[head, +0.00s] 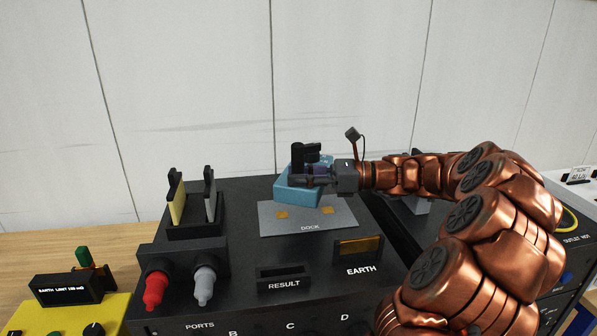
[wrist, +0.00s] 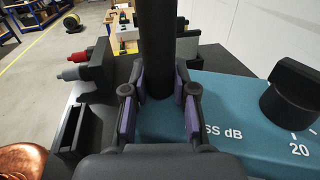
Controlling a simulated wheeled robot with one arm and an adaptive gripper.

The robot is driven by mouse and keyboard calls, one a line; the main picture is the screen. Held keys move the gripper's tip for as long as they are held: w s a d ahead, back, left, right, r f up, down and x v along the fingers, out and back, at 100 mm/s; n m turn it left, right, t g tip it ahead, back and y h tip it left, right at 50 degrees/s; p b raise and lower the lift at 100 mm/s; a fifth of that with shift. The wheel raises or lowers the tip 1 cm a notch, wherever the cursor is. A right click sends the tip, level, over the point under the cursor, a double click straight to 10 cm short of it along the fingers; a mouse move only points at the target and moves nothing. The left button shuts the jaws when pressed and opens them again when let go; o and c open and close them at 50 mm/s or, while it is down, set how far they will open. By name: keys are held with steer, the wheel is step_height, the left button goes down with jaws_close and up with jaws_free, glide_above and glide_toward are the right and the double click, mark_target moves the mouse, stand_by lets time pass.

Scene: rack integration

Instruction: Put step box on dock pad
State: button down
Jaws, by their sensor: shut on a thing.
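The step box (head: 297,196) is a teal block with a black post and a black knob on top. In the wrist view the step box (wrist: 225,88) shows white print "SS dB" and "20". My gripper (head: 306,176) is shut on the box's black post, with purple finger pads on either side of it in the wrist view (wrist: 158,105). The dock pad (head: 340,219) is a grey plate marked DOCK with two gold contacts. The box appears over the pad's back left edge, both contacts showing in front of it. I cannot tell whether it touches the pad.
A slotted holder (head: 192,229) with a yellow and a grey upright piece stands left of the pad. Red (head: 156,289) and grey (head: 204,285) plugs sit in front of it. RESULT (head: 284,273) and EARTH (head: 358,247) slots lie in front of the pad. A wall rises behind.

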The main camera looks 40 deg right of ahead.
steer(key=shift+f+b, duration=0.95)
steer(key=shift+f, duration=2.8)
steer(key=shift+f, duration=0.25)
steer(key=c, duration=0.8)
jaws_free()
steer(key=shift+c, duration=0.2)
steer(key=shift+f, duration=0.1)
steer(key=v, duration=1.2)
steer(key=shift+a, duration=0.1)
